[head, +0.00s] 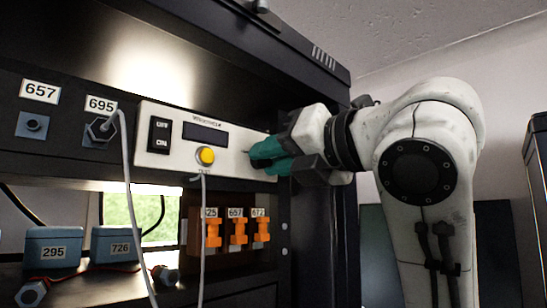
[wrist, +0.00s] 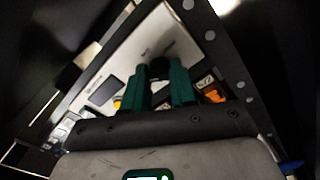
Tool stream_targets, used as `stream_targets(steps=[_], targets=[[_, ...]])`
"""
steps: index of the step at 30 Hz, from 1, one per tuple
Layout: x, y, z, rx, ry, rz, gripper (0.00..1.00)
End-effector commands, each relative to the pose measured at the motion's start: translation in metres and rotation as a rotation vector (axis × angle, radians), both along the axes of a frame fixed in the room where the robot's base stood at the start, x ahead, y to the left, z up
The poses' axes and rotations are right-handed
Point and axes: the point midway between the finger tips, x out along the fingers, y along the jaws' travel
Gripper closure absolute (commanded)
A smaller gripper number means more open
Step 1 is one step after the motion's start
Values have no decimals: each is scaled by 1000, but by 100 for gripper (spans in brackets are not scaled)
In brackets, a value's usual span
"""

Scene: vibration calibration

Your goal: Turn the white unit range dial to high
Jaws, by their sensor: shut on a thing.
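The white unit (head: 225,165) is a pale panel in the black rack. It has a black rocker switch, a dark display and a yellow button. Its range dial (wrist: 160,66) shows in the wrist view as a black round knob between my teal fingertips. In the head view my fingers hide the dial. My gripper (head: 262,153) reaches in from the right to the right end of the panel; it also shows in the wrist view (wrist: 160,76). It is shut on the dial. The dial's marks and setting cannot be read.
Sockets labelled 657 (head: 33,125) and 695 (head: 100,130) sit left of the unit. A pale cable (head: 130,190) hangs from 695, another below the yellow button (head: 206,156). Orange connectors (head: 237,231) are below. Blue boxes (head: 55,247) stand on the lower left shelf.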

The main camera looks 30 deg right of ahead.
Motion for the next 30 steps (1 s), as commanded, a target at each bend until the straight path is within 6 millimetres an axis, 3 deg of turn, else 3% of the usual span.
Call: stream_targets(steps=[8, 30], targets=[[0, -1, -1, 156, 50, -2, 100], [0, -2, -3, 821, 266, -4, 100]])
